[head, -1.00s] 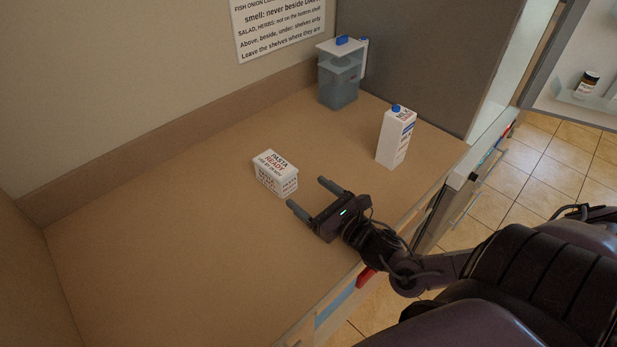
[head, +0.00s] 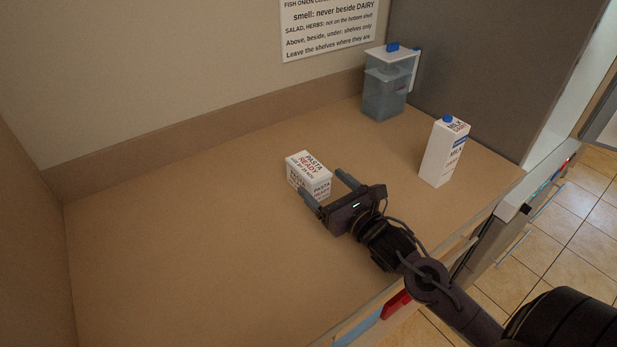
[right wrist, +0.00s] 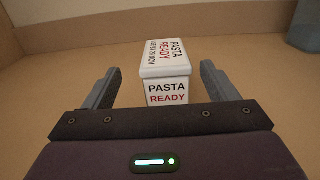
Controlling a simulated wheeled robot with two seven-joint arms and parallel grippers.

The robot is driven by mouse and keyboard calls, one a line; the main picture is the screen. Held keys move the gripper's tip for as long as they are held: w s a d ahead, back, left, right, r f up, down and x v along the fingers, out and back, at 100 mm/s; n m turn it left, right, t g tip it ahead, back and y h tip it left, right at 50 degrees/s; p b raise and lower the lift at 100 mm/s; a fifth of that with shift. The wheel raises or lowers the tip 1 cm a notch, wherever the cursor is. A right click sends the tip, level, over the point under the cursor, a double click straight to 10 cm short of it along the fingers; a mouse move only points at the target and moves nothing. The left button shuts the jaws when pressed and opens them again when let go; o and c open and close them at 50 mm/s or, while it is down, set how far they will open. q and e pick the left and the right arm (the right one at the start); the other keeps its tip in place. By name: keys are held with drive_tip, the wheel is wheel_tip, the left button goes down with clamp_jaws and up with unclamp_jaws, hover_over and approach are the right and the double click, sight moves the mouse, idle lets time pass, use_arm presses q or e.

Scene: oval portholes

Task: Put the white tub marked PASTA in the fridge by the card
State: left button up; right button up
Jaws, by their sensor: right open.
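The white tub marked PASTA READY (head: 309,172) stands upright on the brown counter. It also shows in the right wrist view (right wrist: 166,70), straight ahead between the fingers. My right gripper (head: 322,181) is open, with its fingertips at the near end of the tub, one finger to each side. In the right wrist view the gripper (right wrist: 160,85) has a gap on both sides of the tub and I see no grip on it. The card (head: 328,24) with printed rules hangs on the back wall, its top cut off. My left gripper is not in view.
A white milk carton (head: 444,152) with a blue cap stands to the right of the tub. A clear bluish container (head: 388,84) with a white lid stands at the back by the grey panel. The counter's left part is bare.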

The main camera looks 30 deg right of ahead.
sight(314, 171)
drive_tip(key=w+p, duration=0.2)
drive_tip(key=w, duration=0.2)
drive_tip(key=shift+w, duration=0.35)
drive_tip(key=shift+w+a, duration=0.1)
drive_tip(key=shift+w, duration=0.3)
drive_tip(key=shift+s, duration=0.1)
drive_tip(key=c, duration=1.4)
drive_tip(key=shift+r, duration=0.15)
wheel_tip(314, 171, up, 20)
drive_tip(key=shift+f+b, duration=0.1)
drive_tip(key=shift+b, duration=0.5)
drive_tip(key=shift+f, duration=0.1)
